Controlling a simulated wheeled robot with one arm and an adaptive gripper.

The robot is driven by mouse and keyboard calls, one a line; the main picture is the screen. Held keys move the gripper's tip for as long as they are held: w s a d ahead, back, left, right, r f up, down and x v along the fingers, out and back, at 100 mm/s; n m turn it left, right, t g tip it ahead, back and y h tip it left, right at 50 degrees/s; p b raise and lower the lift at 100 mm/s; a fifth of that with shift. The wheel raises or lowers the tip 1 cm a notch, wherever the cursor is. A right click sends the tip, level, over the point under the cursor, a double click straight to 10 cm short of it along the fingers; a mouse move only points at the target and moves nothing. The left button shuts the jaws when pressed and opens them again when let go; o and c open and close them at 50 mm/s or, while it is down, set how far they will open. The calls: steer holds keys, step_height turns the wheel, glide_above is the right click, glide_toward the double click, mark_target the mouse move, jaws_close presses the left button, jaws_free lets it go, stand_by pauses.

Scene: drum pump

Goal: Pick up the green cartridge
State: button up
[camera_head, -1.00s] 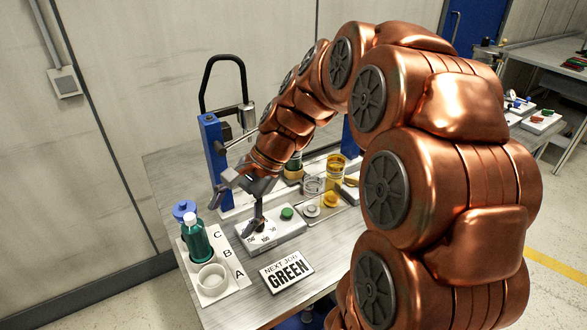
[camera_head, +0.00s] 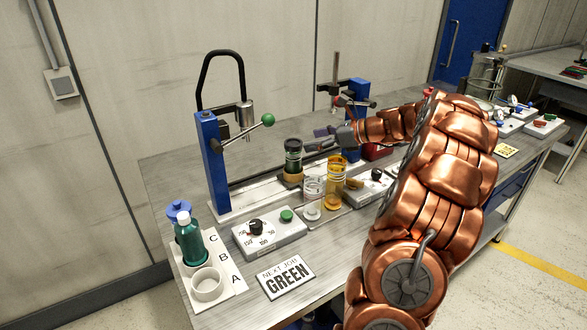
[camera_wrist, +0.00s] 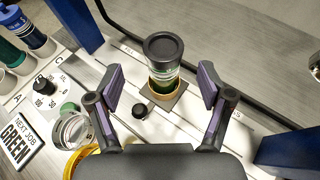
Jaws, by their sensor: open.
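The green cartridge (camera_head: 293,156), a see-through cylinder with a dark cap and green contents, stands upright in a small tan holder (camera_head: 290,180) on the pale base rail. In the wrist view the cartridge (camera_wrist: 163,58) stands upright ahead, its black cap facing me. My gripper (camera_head: 320,138) is to the right of the cartridge in the head view, apart from it. In the wrist view my gripper (camera_wrist: 160,84) is open and empty, its two fingers spread to either side of the cartridge's line.
A clear jar (camera_head: 313,187) and a yellow jar (camera_head: 336,173) stand in front of the cartridge. A blue-framed press (camera_head: 211,150) with a green-knobbed lever rises to the left. A dial box (camera_head: 268,236), a "NEXT JOB GREEN" sign (camera_head: 285,276) and a lettered rack (camera_head: 231,262) with bottles stand nearer.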

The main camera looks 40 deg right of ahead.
mark_target(293, 145)
steer(key=shift+p+x, duration=0.6)
steer(key=shift+x, duration=3.25)
steer(key=shift+d, duration=0.2)
steer(key=shift+c, duration=0.3)
jaws_close()
